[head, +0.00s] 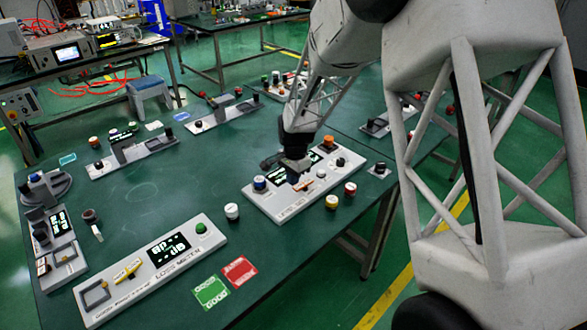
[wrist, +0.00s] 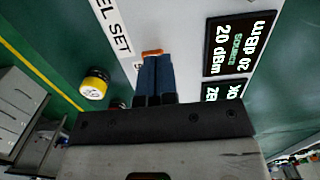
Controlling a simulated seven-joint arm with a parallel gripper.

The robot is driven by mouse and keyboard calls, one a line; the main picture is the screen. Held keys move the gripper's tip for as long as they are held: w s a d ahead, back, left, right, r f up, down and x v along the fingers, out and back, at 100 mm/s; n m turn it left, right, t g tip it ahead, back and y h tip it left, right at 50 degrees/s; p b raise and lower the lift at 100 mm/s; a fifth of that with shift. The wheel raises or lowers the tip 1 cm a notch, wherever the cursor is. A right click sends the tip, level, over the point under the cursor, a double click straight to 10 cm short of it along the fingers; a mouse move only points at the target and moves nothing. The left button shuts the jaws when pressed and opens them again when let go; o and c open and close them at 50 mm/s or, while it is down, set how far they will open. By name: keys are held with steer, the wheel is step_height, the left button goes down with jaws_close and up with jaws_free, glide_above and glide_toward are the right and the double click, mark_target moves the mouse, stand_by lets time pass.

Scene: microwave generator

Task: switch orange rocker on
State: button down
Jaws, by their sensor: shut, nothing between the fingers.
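The orange rocker (wrist: 152,52) shows as a small orange strip just beyond my fingertips in the wrist view. In the head view an orange piece (head: 305,186) lies on the light panel (head: 275,207) right by my gripper. My gripper (head: 297,180) is over this panel, pointing down, its fingers together and empty. In the wrist view the blue fingers (wrist: 154,62) are side by side and partly cover the rocker. I cannot tell whether they touch it or which way it is tipped.
A loss meter panel (head: 206,243) lies at front left.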

steer(key=shift+f, duration=0.8)
steer(key=shift+a, duration=0.1)
steer(key=shift+s+a+f, duration=0.15)
steer(key=shift+s+f, duration=0.1)
steer(key=shift+f, duration=0.15)
steer(key=shift+r, duration=0.2)
steer(key=shift+r, duration=0.6)
steer(key=shift+r, duration=0.1)
